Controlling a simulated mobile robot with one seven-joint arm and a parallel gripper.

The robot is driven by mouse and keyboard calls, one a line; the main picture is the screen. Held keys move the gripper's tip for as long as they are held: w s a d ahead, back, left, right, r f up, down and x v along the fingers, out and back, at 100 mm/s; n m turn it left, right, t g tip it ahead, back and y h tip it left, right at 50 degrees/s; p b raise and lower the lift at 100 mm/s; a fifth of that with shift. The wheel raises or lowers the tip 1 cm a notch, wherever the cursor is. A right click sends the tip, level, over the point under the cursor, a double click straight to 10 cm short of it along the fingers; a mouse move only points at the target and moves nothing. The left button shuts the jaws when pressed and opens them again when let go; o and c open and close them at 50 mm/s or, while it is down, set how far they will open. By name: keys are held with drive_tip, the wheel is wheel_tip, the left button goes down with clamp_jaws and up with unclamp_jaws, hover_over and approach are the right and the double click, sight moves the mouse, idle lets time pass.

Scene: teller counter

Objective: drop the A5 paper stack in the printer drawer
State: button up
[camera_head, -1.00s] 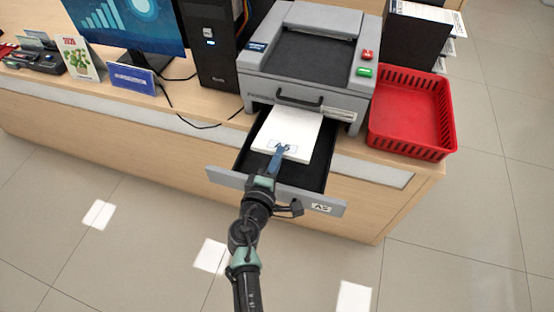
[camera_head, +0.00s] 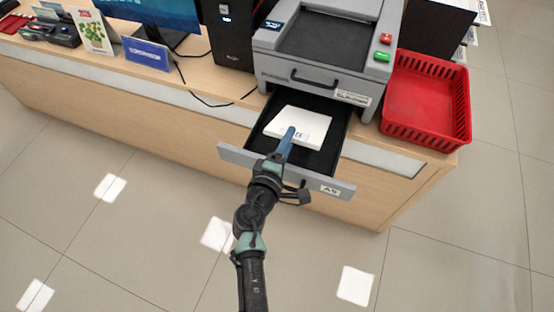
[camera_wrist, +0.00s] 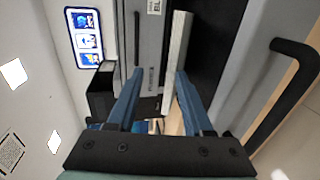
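The white A5 paper stack (camera_head: 299,124) lies inside the outline of the open printer drawer (camera_head: 336,189), which carries an A5 label on its front. My gripper (camera_head: 288,145) reaches over the drawer front to the near edge of the stack. In the wrist view, the two blue fingers of my gripper (camera_wrist: 158,82) stand apart. The stack's white edge (camera_wrist: 180,50) shows on the right finger's side, with a gap to the left finger. Whether the stack rests on that finger or fully on the drawer floor is unclear.
The grey printer (camera_head: 325,45) stands above the drawer, its body close over the stack's far side. A red basket (camera_head: 428,100) is at the right on the counter. The drawer's front handle (camera_wrist: 290,85) shows in the wrist view. The floor in front is clear.

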drive_tip(key=v, duration=1.1)
drive_tip(key=shift+s, duration=0.3)
drive_tip(key=shift+a, duration=0.1)
drive_tip(key=w+d+r+m+t, duration=0.15)
drive_tip(key=w+r+m, duration=0.3)
drive_tip(key=r, duration=1.25)
drive_tip(key=w+r+m+t, duration=0.35)
drive_tip(key=r+m, duration=0.25)
drive_tip(key=r, duration=1)
drive_tip(key=s+r+m+t+y, duration=0.2)
drive_tip(key=s+r, duration=0.4)
drive_tip(key=r, duration=0.8)
drive_tip(key=s+d+r+m+t+y+p, duration=0.1)
drive_tip(key=s+r+t, duration=0.4)
drive_tip(key=r, duration=0.9)
drive_tip(key=s+m+y, duration=0.1)
drive_tip(key=s, duration=0.1)
drive_tip(key=shift+s+d+r+t+y+p, duration=0.2)
drive_tip(key=shift+s+t+y+p, duration=0.1)
drive_tip(key=shift+y, duration=0.1)
